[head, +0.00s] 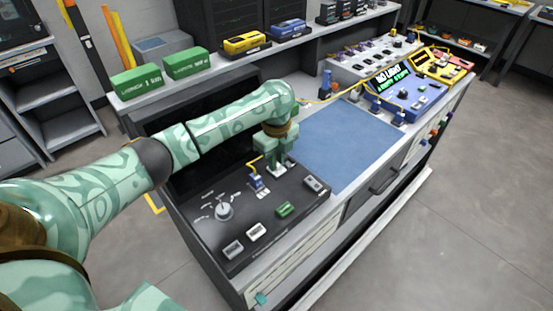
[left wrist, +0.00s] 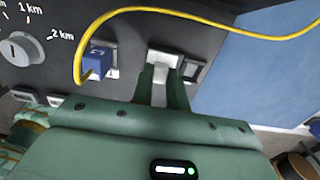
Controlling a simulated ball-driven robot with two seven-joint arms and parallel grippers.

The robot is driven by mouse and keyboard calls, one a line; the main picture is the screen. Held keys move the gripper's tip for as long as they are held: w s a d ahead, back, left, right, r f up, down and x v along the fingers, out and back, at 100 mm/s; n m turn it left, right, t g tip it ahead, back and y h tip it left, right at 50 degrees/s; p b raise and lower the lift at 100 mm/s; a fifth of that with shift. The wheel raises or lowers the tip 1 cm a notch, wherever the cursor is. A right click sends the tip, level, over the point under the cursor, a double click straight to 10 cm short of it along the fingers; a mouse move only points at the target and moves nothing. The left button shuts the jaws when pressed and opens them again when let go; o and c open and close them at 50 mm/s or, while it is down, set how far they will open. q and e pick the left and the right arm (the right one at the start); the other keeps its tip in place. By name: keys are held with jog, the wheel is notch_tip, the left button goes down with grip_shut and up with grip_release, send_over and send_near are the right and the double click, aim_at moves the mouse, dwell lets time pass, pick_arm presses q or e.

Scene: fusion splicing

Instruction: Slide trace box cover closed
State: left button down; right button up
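The trace box (head: 275,222) is a black sloped panel at the near end of the bench, with a knob, a blue plug and several small ports. My left gripper (head: 280,166) reaches down onto its far right part. In the left wrist view, my left gripper's (left wrist: 163,78) two narrow fingers stand close together, with the white slide cover (left wrist: 164,60) between their tips, and look shut on it. A dark opening (left wrist: 191,70) shows just right of the cover. The fingers hide part of the cover. My right gripper is not in view.
A blue plug (left wrist: 98,62) with a looping yellow fibre (left wrist: 185,12) sits left of the fingers. A knob (head: 224,211) is farther left. A clear blue mat (head: 345,140) lies right of the box. A blue device (head: 398,92) stands beyond.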

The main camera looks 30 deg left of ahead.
aim_at(290, 163)
pick_arm(q)
jog(key=w, duration=0.1)
jog(key=w+d+b, duration=0.1)
jog(key=w, duration=0.2)
jog(key=shift+w+d+b, duration=0.3)
jog(key=shift+d+b, duration=0.05)
jog(key=c, duration=1.6)
grip_release()
jog(key=shift+r, duration=0.1)
jog(key=shift+o, duration=1.2)
jog(key=shift+w, duration=0.15)
notch_tip(290, 163, up, 16)
jog(key=p, duration=0.8)
